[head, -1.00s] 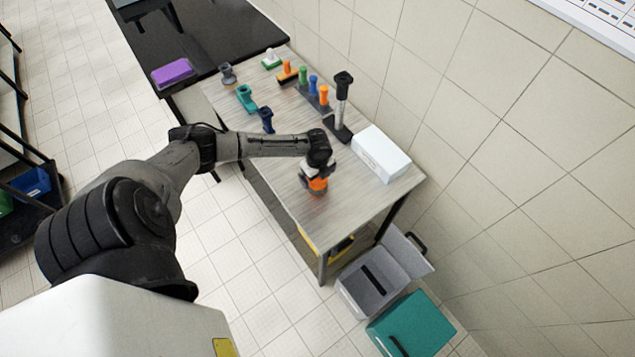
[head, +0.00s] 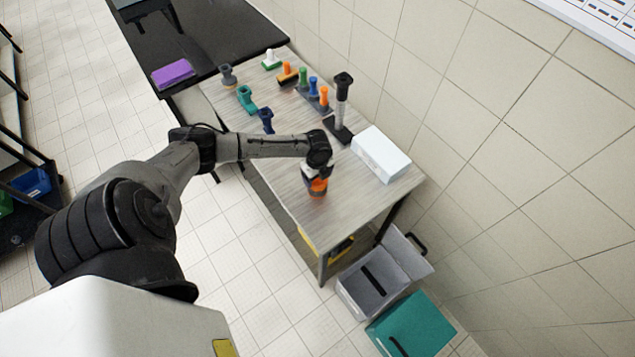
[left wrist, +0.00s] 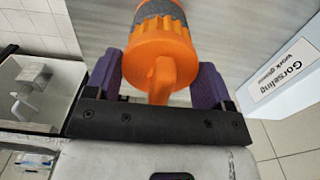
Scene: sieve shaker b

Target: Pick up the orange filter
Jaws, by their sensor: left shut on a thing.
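The orange filter (head: 317,187) is on the wooden table (head: 283,185), near its front end, under my left gripper (head: 316,176). In the left wrist view the filter (left wrist: 160,55) has a ribbed orange body, a grey band and an orange handle tab pointing toward the gripper. The purple fingers of my left gripper (left wrist: 155,85) stand on both sides of the tab and are shut on the filter. I cannot tell whether its base still touches the table. My right gripper is not in view.
A white box (head: 381,154) lies to the right of the filter. A black-based stand (head: 341,108) and several coloured-handled tools (head: 312,88) stand farther back. An open grey case (head: 372,283) and a teal box (head: 411,325) are on the floor beyond the table's front edge.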

